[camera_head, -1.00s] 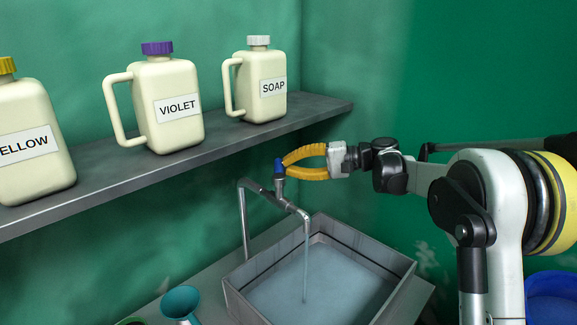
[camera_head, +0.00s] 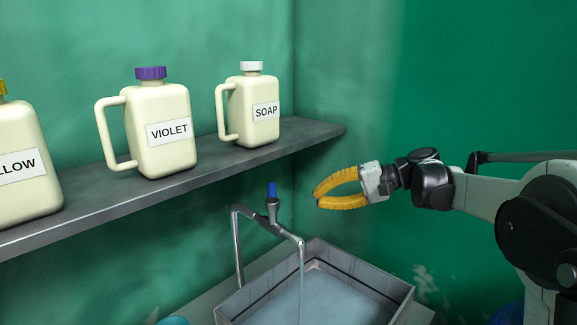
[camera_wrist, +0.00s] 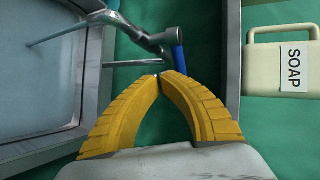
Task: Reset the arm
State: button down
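My gripper (camera_head: 317,199) has two curved yellow fingers. It hangs in the air to the right of the tap, apart from it. In the wrist view the fingertips (camera_wrist: 159,76) meet and hold nothing. The metal tap (camera_head: 272,217) has a blue handle (camera_head: 272,190) on top, and a thin stream of water (camera_head: 302,272) runs from its spout. The blue handle also shows in the wrist view (camera_wrist: 179,58), just beyond the fingertips. The arm reaches in from the right side.
A grey sink (camera_head: 334,250) with water lies below the tap. A shelf (camera_head: 215,165) on the left wall bears a soap jug (camera_head: 250,112), a violet jug (camera_head: 160,125) and a yellow-capped jug (camera_head: 25,180). The green wall area on the right is mostly clear.

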jog(key=s+f+t+h+b, duration=0.1)
jog(key=s+f+h+b, duration=0.15)
jog(key=s+f, duration=0.4)
jog(key=s+f+h+b, duration=0.1)
jog(key=s+f+h, duration=0.25)
jog(key=s, duration=0.65)
jog(key=s+d+f+n+t+h+b, duration=0.1)
jog(key=s+d+f+h+b, duration=0.1)
jog(key=s, duration=0.5)
jog(key=s+d+f+n+t+h+b, duration=0.1)
jog(key=s+d+f+t+h+b, duration=0.1)
jog(key=s+d+f+h, duration=0.3)
notch_tip(320, 180, down, 4)
jog(key=shift+s+d+f, duration=0.1)
jog(key=shift+s+d, duration=0.8)
jog(key=shift+s, duration=0.1)
jog(key=shift+a, duration=0.1)
